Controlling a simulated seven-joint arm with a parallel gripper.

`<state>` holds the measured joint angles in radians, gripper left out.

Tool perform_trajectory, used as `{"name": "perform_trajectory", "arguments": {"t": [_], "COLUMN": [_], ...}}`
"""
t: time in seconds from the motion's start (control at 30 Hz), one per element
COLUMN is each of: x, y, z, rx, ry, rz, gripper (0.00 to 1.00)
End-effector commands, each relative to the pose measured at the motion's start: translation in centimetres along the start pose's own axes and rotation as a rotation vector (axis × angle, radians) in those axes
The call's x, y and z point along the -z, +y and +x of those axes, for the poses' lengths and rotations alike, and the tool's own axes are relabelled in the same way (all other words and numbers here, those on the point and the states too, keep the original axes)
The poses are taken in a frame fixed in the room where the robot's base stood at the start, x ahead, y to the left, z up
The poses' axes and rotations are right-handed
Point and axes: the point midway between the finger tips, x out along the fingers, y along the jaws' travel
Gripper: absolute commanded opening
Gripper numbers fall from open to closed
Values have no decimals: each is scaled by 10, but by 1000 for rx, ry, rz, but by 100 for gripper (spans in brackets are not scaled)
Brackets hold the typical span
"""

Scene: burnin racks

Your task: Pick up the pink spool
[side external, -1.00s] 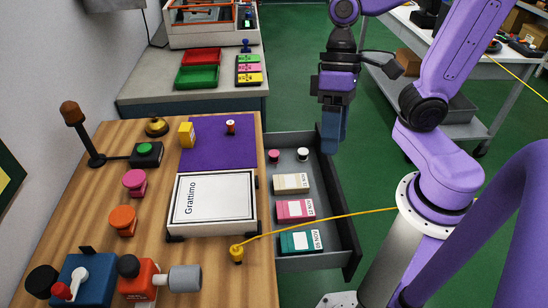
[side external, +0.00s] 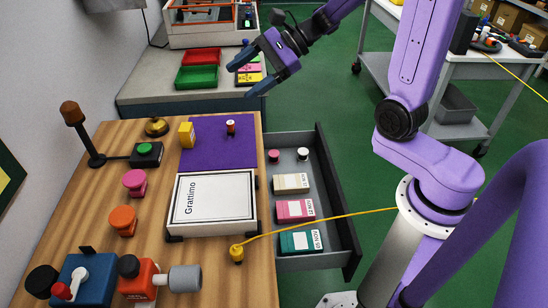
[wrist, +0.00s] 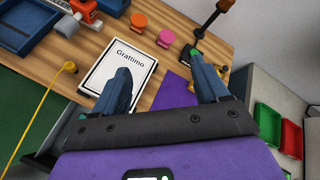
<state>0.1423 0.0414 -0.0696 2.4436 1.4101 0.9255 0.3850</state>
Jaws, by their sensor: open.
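A pink spool-shaped piece (side external: 134,182) stands upright on the left part of the wooden table, between the green button box and an orange spool-shaped piece (side external: 122,220). In the wrist view the pink piece (wrist: 166,37) and the orange one (wrist: 139,20) lie beyond the fingertips. A smaller pink-topped piece (side external: 273,156) sits in the open drawer beside a white-topped one (side external: 303,154). My gripper (side external: 245,76) is open and empty, high above the far end of the table. Its blue fingers (wrist: 160,82) are spread wide and apart from everything.
A white Grattimo box (side external: 212,203) fills the middle of the table, with a purple mat (side external: 218,155) behind it. A lamp-like post (side external: 84,135) stands at left. The open drawer (side external: 350,232) holds labelled boxes. A yellow cable (side external: 320,216) crosses it.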

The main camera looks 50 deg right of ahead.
Motion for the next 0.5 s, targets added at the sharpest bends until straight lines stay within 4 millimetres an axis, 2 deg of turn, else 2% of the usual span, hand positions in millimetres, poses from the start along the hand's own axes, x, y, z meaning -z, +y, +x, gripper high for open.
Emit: {"name": "perform_trajectory", "arguments": {"t": [0.2,0.33,0.5], "x": [45,75,112], "y": [-46,-66,-79], "z": [-23,-45,-79], "rx": [277,448,655], "ry": [54,78,96], "rz": [322,506,715], "gripper": [74,74,74]}}
